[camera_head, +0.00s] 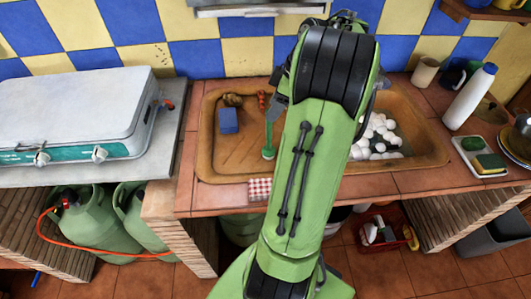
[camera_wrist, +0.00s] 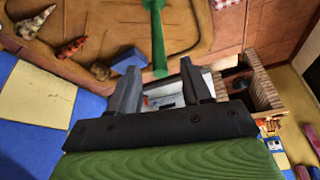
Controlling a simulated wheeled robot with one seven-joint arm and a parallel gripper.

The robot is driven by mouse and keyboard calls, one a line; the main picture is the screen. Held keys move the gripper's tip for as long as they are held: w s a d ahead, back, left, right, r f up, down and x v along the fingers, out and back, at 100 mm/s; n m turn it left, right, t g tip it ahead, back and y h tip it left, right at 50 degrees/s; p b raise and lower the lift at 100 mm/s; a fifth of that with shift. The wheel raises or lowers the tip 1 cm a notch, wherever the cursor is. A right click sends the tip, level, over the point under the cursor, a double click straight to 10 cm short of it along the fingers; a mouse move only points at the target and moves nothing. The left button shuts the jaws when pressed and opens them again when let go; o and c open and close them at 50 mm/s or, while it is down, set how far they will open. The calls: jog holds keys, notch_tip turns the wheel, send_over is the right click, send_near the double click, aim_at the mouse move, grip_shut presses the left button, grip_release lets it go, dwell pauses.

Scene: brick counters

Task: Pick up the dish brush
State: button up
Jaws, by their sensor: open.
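The green dish brush (camera_head: 268,140) lies in the left part of the brown sink (camera_head: 212,160), its round head toward the front edge and its handle toward the back. In the wrist view the green handle (camera_wrist: 158,40) comes down from the top edge, and its end shows just past the gap between my fingertips. My gripper (camera_wrist: 160,76) is open, with no object held between its fingers. In the head view my arm hides most of the gripper. I cannot tell the exact gap between fingers and handle.
A blue sponge (camera_head: 228,121) and shell-like items (camera_head: 233,100) lie left of the brush. White round items (camera_head: 381,135) fill the right basin. A white bottle (camera_head: 470,97) stands right of the sink, a stove (camera_head: 80,115) to the left. The tiled wall (camera_head: 205,57) is close behind.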

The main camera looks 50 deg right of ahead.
aim_at(269, 134)
jog(key=b+x, duration=0.2)
jog(key=x, duration=0.5)
jog(key=shift+s+f, duration=0.1)
grip_shut()
